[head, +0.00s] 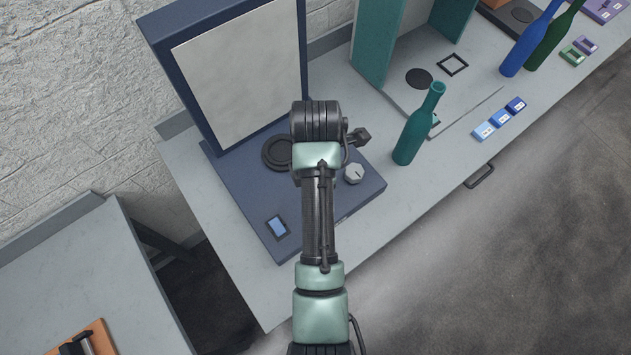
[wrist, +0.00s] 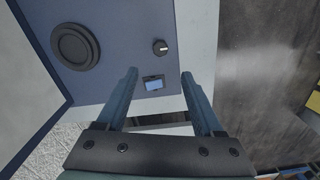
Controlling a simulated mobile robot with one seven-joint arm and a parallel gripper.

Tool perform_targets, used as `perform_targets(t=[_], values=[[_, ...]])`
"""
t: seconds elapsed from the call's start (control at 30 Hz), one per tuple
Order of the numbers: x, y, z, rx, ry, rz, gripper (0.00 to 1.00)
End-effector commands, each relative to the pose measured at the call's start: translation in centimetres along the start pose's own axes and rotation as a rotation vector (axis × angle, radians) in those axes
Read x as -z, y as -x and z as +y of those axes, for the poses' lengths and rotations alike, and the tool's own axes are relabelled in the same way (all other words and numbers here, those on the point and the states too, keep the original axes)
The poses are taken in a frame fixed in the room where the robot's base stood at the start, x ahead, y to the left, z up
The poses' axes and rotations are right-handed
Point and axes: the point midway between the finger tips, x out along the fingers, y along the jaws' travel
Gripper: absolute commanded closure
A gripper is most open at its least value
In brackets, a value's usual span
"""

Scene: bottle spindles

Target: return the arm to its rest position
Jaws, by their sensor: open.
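My arm reaches up the middle of the head view, above the blue device. My gripper (wrist: 160,103) shows in the wrist view, with two blue-grey fingers spread apart and nothing between them. In the head view the gripper is hidden behind the arm. The blue device (head: 352,200) has an upright panel, a dark round spindle, a grey knob (head: 354,174) and a small lit screen (head: 277,227). In the wrist view the screen (wrist: 154,85) lies beyond the fingers, between them in the picture. The dark spindle (wrist: 75,46) is at upper left there.
A teal bottle (head: 414,135) stands on the grey bench (head: 420,195) right of the device. A blue bottle (head: 524,45) and a green bottle (head: 548,45) stand farther right. Small blue blocks (head: 500,119) lie near the front edge. An orange board (head: 99,337) is at lower left.

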Motion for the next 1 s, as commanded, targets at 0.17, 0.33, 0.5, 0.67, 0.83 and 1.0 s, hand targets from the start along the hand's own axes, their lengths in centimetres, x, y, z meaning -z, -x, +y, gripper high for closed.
perform_targets(t=[0.17, 0.33, 0.5, 0.67, 0.83, 1.0], values=[[0.0, 0.0, 0.0, 0.000, 0.000, 0.000, 0.31], [0.0, 0.0, 0.0, 0.000, 0.000, 0.000, 0.31], [-1.8, 3.2, 4.7, -0.230, -0.181, -0.067, 0.31], [-4.3, 12.3, 11.5, -0.686, -0.509, -0.073, 0.31], [-5.5, 24.9, 14.7, -1.180, -0.803, 0.099, 0.31], [-4.8, 37.9, 13.0, -1.624, -0.976, 0.438, 0.31]])
